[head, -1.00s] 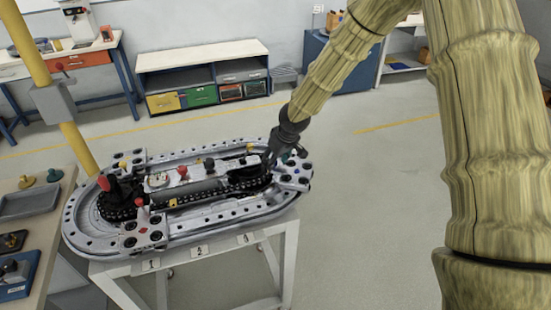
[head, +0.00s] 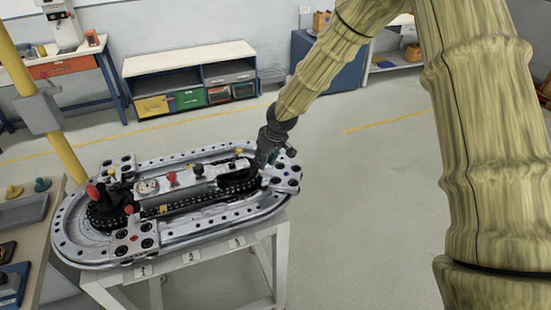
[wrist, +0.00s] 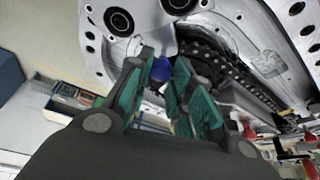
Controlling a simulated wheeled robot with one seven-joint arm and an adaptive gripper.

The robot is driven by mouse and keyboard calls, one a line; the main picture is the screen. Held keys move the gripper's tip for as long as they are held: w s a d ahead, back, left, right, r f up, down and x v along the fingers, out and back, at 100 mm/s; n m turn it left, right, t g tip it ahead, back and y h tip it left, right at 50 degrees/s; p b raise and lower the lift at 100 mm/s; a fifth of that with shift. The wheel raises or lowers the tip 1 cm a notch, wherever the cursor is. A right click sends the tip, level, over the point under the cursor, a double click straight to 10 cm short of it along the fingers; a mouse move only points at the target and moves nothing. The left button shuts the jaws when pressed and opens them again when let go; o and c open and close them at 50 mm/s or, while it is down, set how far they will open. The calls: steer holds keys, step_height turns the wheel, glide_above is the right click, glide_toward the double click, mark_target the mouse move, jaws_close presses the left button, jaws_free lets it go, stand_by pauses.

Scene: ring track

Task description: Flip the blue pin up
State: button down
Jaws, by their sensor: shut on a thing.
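The ring track (head: 95,250) is a grey metal oval on a white stand. My gripper (head: 264,165) is at the track's right end, pointing down. In the wrist view my gripper (wrist: 164,66) has its teal-padded fingers on both sides of the blue pin (wrist: 160,69), shut on it. The rounded blue top of the pin shows between the fingertips, next to the metal end plate. The fingers hide the pin's lower part, and I cannot tell its tilt. In the head view the gripper hides the pin.
A black chain (wrist: 228,66) runs close beside the fingers. Red-knobbed (head: 172,178) and black-knobbed parts stand along the track's middle, with a larger red knob (head: 93,192) at the left. A yellow post (head: 62,150) rises at the left. The floor to the right is clear.

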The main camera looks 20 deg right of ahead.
steer(key=shift+w+r, duration=0.1)
steer(key=c, duration=1.3)
jaws_free()
steer(key=shift+o, duration=0.2)
steer(key=v, duration=1.2)
